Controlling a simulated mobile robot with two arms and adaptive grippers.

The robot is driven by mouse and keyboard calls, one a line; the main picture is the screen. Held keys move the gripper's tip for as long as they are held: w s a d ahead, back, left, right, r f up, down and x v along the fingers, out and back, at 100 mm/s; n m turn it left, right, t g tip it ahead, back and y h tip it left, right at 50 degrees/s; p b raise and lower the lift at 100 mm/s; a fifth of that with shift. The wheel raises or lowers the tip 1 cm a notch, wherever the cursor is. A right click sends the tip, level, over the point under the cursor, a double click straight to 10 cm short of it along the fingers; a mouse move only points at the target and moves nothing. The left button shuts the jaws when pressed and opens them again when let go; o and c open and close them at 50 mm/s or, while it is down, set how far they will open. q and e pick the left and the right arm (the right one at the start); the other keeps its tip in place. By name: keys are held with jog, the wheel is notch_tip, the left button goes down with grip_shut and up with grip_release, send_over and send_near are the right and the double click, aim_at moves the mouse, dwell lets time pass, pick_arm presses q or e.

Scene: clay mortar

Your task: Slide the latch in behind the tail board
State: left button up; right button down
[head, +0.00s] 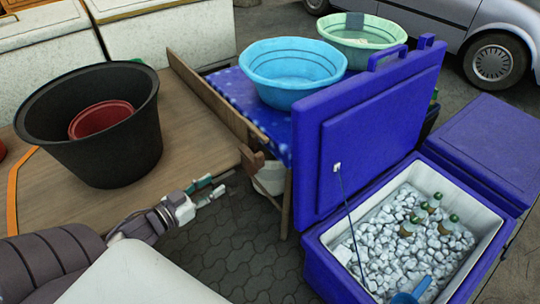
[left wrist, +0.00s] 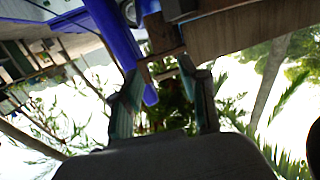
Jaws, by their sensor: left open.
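The tail board (head: 215,97) is a long wooden plank standing on edge along the right side of the wooden bed. The latch (head: 252,158) looks like a small brown wooden block at the board's near end; its exact fit against the board is unclear. My left gripper (head: 211,187) is open and empty, left of and nearer than the latch, apart from it. In the left wrist view, the two fingers of my left gripper (left wrist: 163,95) are spread, with brown wooden pieces, probably the latch (left wrist: 160,36), beyond them. My right gripper is not in view.
A black tub (head: 95,130) holding a red pot (head: 100,118) stands on the wooden bed (head: 195,140). Right of the board are a blue basin (head: 292,75) on a blue-clothed table and an open blue cooler (head: 320,245) of ice. Paving below the gripper is clear.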

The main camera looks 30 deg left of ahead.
aim_at(257, 156)
pick_arm(q)
notch_tip(257, 156, up, 5)
jog(key=d+m+h, duration=0.2)
jog(key=h, duration=0.2)
jog(key=x, duration=1.4)
jog(key=shift+a+r, duration=0.15)
jog(key=shift+r, duration=0.05)
grip_shut()
